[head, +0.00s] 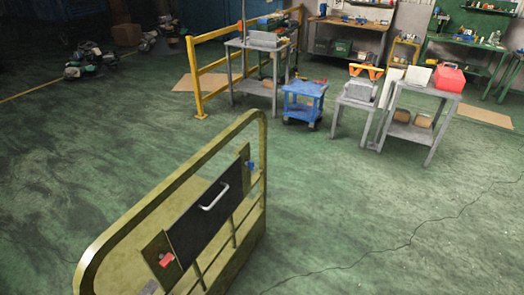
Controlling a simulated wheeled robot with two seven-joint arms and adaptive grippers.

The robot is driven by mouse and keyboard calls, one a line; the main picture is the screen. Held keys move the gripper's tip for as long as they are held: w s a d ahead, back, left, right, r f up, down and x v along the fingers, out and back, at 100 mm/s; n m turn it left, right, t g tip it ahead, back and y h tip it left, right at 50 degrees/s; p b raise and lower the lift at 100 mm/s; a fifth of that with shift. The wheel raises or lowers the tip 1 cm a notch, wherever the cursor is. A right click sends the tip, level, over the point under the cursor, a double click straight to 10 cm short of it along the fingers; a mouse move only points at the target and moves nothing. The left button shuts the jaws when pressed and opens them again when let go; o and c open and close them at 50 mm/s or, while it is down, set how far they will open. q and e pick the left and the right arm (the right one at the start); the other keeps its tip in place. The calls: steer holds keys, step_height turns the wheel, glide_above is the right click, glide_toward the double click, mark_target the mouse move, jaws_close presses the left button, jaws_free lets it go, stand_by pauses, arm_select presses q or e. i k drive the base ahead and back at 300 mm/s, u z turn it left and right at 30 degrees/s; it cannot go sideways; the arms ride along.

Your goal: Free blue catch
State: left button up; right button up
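A small blue catch (250,166) sits on the upper right end of a yellow-green tubular frame (180,172), which stands in the lower left of the head view. The catch is on a plate next to the frame's right post. A dark panel (195,232) with a white handle (214,196) is mounted across the frame. A red catch (166,260) is on a plate at the panel's lower left end. The blue catch is too small to tell its position. Neither of my grippers shows in the head view.
Open green floor (380,220) lies right of the frame. Farther back stand a blue cart (304,98), grey tables (424,97) and a yellow railing (196,75). Workbenches line the back wall. Machines lie on the floor at the upper left.

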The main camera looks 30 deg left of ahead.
mark_target(251, 165)
steer(key=u, duration=0.5)
steer(key=i, duration=1.2)
steer(key=u, duration=1.05)
steer(key=i, duration=0.2)
steer(key=u, duration=0.1)
